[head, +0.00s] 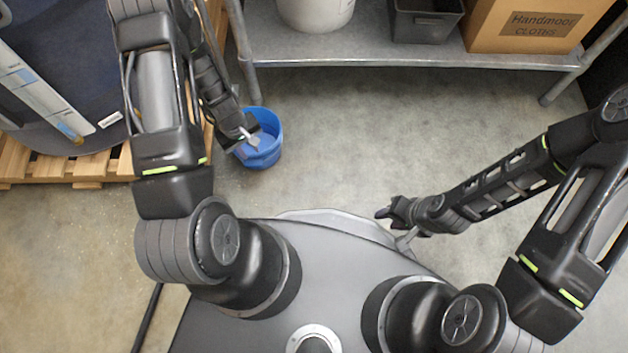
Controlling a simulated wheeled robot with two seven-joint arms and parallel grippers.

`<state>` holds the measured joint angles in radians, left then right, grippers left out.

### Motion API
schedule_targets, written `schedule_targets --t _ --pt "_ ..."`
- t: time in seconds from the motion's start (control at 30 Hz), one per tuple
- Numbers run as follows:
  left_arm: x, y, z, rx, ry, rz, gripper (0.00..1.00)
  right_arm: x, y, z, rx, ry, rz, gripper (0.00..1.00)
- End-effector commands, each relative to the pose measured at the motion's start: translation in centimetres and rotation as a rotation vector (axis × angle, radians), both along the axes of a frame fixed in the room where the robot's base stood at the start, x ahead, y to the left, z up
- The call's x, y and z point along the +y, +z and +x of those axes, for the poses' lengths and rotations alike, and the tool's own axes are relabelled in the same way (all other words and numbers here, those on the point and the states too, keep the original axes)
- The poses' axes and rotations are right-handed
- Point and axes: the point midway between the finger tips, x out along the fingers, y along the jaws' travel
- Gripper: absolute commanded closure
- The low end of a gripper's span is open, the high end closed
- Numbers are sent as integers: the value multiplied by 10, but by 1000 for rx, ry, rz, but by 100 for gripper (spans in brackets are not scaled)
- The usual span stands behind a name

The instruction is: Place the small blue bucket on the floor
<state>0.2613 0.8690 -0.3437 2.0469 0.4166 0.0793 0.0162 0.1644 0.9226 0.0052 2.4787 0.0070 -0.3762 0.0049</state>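The small blue bucket (270,154) is left of the middle in the head view, seen from above, over or on the concrete floor (340,150). I cannot tell whether its base touches the floor. My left gripper (250,142) is at the bucket's left rim, with its fingertips at the rim and over the opening. It appears shut on the rim, though the arm hides part of the contact. My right gripper (384,214) is away from the bucket, low and right of the middle, near the front edge of my base. Its fingers are too small and dark to judge.
A metal shelf (400,55) stands at the back, holding a white bucket (316,8), a dark grey bin (425,22) and a cardboard box (530,25). A wooden pallet (85,172) with a large dark bag (70,50) is at the left. The middle floor is clear.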

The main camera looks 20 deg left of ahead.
Motion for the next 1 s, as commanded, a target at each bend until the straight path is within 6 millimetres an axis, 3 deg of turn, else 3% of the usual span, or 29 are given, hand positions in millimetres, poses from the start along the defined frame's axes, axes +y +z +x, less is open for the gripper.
schedule_targets --t 0.03,0.2,0.33,0.47,1.0 --pt "-38 -3 -12 0 -102 -21 75 0 0 0 0 0 0 64" --pt "-160 7 -52 -87 -465 -102 75 0 0 0 0 0 0 64" --pt "-221 24 -77 -166 -645 -170 75 0 0 0 0 0 0 64" --pt "-241 32 -86 -201 -704 -196 75 0 0 0 0 0 0 64" --pt "-240 31 -85 -199 -701 -195 75 0 0 0 0 0 0 64"
